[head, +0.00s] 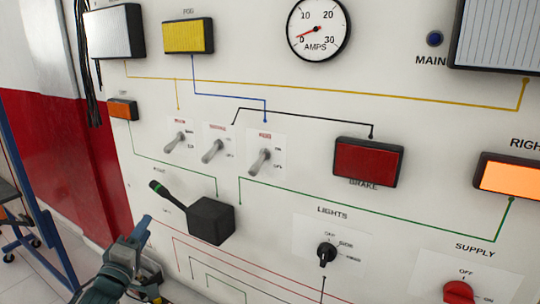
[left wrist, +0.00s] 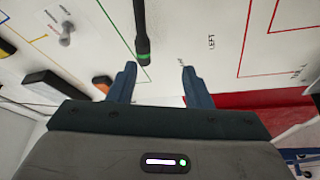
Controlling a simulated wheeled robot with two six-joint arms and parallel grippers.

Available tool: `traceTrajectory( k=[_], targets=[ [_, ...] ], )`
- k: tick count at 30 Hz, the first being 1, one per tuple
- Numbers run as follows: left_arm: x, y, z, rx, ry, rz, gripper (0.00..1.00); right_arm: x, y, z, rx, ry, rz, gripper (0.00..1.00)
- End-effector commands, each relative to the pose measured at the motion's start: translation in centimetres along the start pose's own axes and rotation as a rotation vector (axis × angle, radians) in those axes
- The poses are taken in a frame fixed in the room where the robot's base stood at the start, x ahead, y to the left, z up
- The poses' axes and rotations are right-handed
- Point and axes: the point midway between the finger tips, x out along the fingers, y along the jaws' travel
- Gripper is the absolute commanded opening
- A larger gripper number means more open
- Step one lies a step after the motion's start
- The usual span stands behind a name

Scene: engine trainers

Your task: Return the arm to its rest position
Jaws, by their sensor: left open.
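My left gripper (head: 146,246) is at the lower left of the head view, just below the turn-signal stalk (head: 172,196), a black lever with a green band on a black box (head: 212,220). In the left wrist view my left gripper (left wrist: 159,72) is open with nothing between its two blue fingers. The stalk's tip (left wrist: 143,48) shows just beyond them, nearer the left finger; it looks apart from both. My right gripper is not in view.
The white panel (head: 300,185) carries three toggle switches, a LIGHTS knob (head: 327,254), a red SUPPLY knob (head: 459,292) and an AMPS gauge (head: 319,29). The RIGHT lamp (head: 508,177) glows orange. A blue-framed cart (head: 40,225) stands at the far left.

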Motion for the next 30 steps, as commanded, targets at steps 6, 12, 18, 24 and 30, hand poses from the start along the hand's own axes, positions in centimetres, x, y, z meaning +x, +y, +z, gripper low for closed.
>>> traceTrajectory(
  k=[6, 12, 18, 24, 30],
  targets=[
    [-7.3, -8.0, 5.0, 0.320, -0.082, -0.361, 0.45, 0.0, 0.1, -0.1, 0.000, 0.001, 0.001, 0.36],
    [-17.3, -13.9, 9.7, 0.656, -0.355, -0.686, 0.45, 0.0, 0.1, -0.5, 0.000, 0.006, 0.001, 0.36],
    [-26.4, -16.2, 13.0, 0.887, -0.698, -0.860, 0.45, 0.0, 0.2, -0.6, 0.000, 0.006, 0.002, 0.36],
    [-32.8, -16.5, 14.9, 1.005, -0.977, -0.916, 0.45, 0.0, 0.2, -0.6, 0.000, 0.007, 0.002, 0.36],
    [-38.2, -15.9, 16.3, 1.076, -1.229, -0.918, 0.45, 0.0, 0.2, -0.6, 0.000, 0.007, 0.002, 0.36]
  ],
)
